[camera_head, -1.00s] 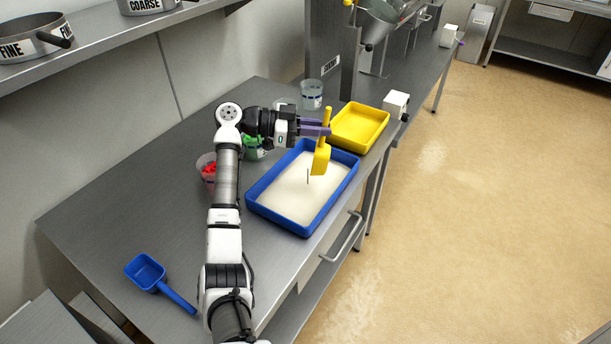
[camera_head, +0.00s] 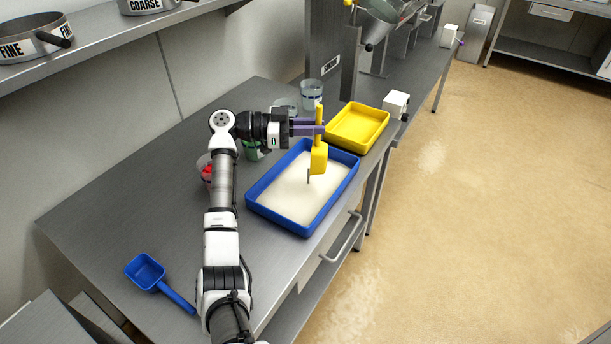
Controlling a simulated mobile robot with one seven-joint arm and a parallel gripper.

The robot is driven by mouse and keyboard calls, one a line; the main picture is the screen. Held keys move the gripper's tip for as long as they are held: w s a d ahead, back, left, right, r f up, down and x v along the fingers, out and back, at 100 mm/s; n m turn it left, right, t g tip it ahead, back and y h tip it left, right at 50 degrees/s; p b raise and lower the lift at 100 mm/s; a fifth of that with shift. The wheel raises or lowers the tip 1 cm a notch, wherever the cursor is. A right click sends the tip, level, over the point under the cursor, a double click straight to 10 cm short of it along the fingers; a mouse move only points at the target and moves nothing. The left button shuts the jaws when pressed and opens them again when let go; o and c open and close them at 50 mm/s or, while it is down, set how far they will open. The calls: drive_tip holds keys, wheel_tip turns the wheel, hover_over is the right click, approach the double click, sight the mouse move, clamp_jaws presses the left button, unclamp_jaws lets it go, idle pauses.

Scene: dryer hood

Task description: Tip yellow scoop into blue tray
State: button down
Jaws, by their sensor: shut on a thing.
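My gripper (camera_head: 318,129) is shut on the handle of the yellow scoop (camera_head: 319,158). The scoop hangs handle up and bowl down over the blue tray (camera_head: 253,205). The blue tray stands on the steel bench and holds a bed of pale, whitish material. A thin dark upright mark shows at the surface just below the scoop. I cannot see inside the scoop's bowl, and I cannot tell whether it touches the material.
A yellow tray (camera_head: 358,125) stands just behind the blue tray. A blue scoop (camera_head: 147,272) lies at the bench's near left. A cup with red contents (camera_head: 207,172), a green item (camera_head: 252,152) and a clear beaker (camera_head: 312,93) stand left of and behind the tray.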

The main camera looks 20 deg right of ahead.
drive_tip(key=shift+w+a+f+n+g+h, duration=0.15)
drive_tip(key=shift+w+a+h, duration=0.25)
drive_tip(key=shift+a+h, duration=0.25)
drive_tip(key=shift+w+a+f+n+g+h, duration=0.15)
drive_tip(key=shift+w+a+h, duration=0.2)
drive_tip(key=shift+a+h, duration=0.25)
idle(0.8)
drive_tip(key=d+y, duration=0.1)
drive_tip(key=s+d+y, duration=0.2)
drive_tip(key=shift+r+t, duration=0.3)
drive_tip(key=shift+t, duration=0.1)
drive_tip(key=shift+s+d+m+y, duration=0.2)
drive_tip(key=shift+d+m+y, duration=0.25)
drive_tip(key=shift+d, duration=0.2)
drive_tip(key=s+d+f+m+t+y, duration=0.1)
drive_tip(key=s+d+f+t+y, duration=0.2)
drive_tip(key=d+y, duration=0.4)
drive_tip(key=s+d+f+m+t+y, duration=0.1)
drive_tip(key=s+d+f+t+y, duration=0.3)
drive_tip(key=d, duration=0.6)
drive_tip(key=shift+s+d+f+y, duration=0.3)
drive_tip(key=shift+s+f+y, duration=1)
drive_tip(key=shift+f+y, duration=0.4)
